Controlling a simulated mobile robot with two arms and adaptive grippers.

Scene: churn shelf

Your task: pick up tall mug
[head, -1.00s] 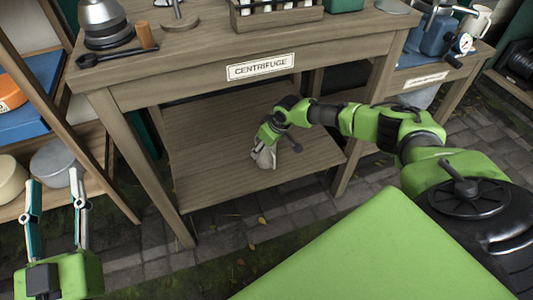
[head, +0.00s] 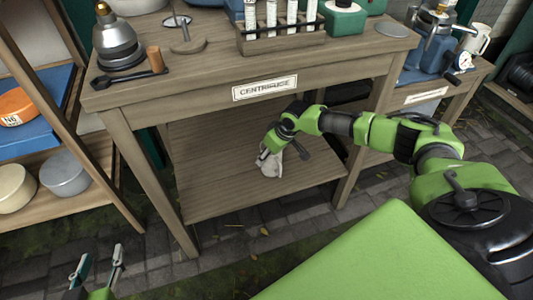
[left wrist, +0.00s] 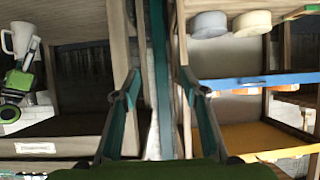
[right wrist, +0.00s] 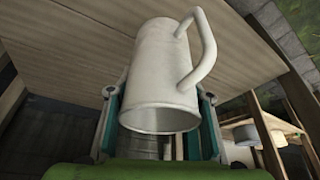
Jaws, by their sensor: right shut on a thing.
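The tall mug (head: 271,163) is white with a loop handle. In the head view it is at the lower shelf of the table labelled CENTRIFUGE, partly hidden by my right gripper (head: 264,153). In the right wrist view the mug (right wrist: 165,65) fills the space between the fingers of my right gripper (right wrist: 162,112), which is shut on it. I cannot tell whether the mug touches the shelf. The left wrist view also shows the mug (left wrist: 20,38) at the far left. My left gripper (head: 98,265) is open and empty, low at the left of the head view.
The lower shelf (head: 215,185) is otherwise bare. The tabletop above holds a test-tube rack (head: 282,40), a burner (head: 117,45) and a stand. A table leg (head: 150,185) and a side rack with pots (head: 64,173) are at the left.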

